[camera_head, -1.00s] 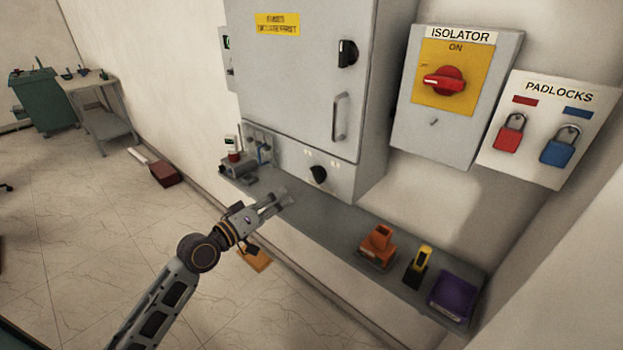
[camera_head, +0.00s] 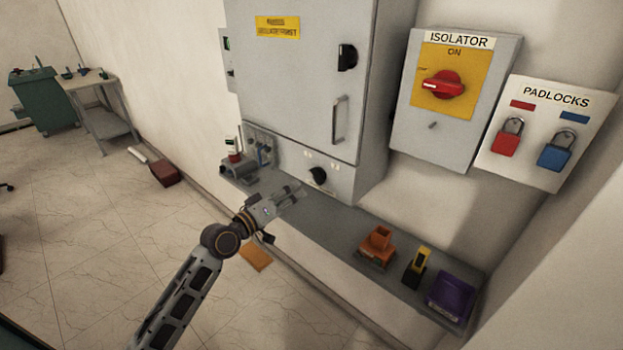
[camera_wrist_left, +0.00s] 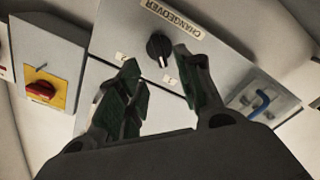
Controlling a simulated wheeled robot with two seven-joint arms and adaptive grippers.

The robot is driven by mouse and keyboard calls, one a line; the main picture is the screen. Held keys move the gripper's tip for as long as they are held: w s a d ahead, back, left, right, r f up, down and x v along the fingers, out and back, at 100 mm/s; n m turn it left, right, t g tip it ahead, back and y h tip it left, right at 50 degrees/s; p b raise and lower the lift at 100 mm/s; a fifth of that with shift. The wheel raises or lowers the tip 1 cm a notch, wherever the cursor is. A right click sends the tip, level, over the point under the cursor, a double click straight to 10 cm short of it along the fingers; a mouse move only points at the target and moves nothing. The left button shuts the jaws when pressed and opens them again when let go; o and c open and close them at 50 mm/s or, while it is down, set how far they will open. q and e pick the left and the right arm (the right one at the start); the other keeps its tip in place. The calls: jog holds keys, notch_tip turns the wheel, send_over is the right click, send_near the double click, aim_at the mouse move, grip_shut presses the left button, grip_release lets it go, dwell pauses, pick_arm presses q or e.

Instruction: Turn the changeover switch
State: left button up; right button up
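The changeover switch (camera_head: 318,175) is a black rotary knob on the grey panel below the cabinet door. In the left wrist view the knob (camera_wrist_left: 159,47) shows below the upside-down CHANGEOVER label (camera_wrist_left: 172,17), its pale pointer line toward the two small position tags. My left gripper (camera_head: 294,190) is just left of and below the knob in the head view, apart from it. In the left wrist view its fingers (camera_wrist_left: 157,68) are spread, with the knob beyond and between the tips. Nothing is held. My right gripper is not in view.
A grey shelf (camera_head: 320,227) runs below the cabinet, with an orange holder (camera_head: 377,248), a yellow-black device (camera_head: 416,266) and a purple bin (camera_head: 452,297) at right. The cabinet door handle (camera_head: 339,119) sticks out above. A red isolator switch (camera_head: 443,85) and padlock board (camera_head: 535,130) hang right.

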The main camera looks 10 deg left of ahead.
aim_at(314, 178)
pick_arm(q)
jog(key=shift+p+x, duration=0.75)
jog(key=shift+x, duration=3.65)
grip_shut()
